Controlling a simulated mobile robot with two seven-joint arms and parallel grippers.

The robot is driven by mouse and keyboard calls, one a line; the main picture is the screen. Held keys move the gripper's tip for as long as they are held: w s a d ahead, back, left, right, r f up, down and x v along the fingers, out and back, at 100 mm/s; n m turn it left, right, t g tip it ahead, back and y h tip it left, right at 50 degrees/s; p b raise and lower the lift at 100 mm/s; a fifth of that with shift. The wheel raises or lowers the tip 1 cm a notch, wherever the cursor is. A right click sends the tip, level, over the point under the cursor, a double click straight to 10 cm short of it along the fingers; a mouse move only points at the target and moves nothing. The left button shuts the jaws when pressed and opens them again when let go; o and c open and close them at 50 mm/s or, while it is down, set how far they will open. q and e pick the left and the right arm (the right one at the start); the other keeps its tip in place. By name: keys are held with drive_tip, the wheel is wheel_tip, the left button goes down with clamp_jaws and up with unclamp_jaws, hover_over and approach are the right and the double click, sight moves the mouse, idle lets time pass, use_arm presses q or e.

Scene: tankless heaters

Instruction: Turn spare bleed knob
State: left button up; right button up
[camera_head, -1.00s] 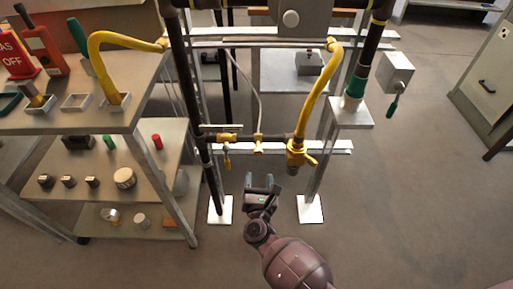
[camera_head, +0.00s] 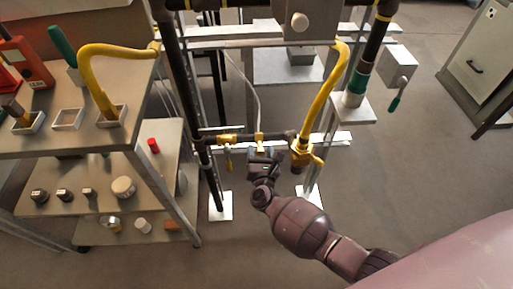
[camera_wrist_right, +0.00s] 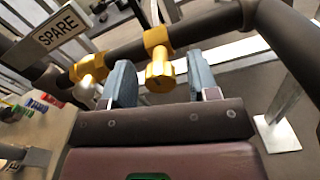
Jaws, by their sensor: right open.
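The yellow bleed knob (camera_wrist_right: 160,78) hangs from a yellow fitting (camera_wrist_right: 156,40) on the dark horizontal pipe. In the right wrist view a white SPARE sign (camera_wrist_right: 60,30) stands at the upper left. My right gripper (camera_wrist_right: 162,82) is open, with one blue-grey finger on each side of the knob. A gap shows between the knob and each finger. In the head view my right gripper (camera_head: 262,154) is just below the yellow fitting (camera_head: 259,139) and hides the knob. My left gripper is not in view.
A yellow valve (camera_head: 226,140) is on the same pipe to the left. A larger yellow valve (camera_head: 303,153) with a hose is close on the right. Dark vertical pipes flank the space. A bench (camera_head: 60,143) with tools stands at left. The floor in front is open.

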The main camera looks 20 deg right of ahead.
drive_tip(key=c, duration=0.9)
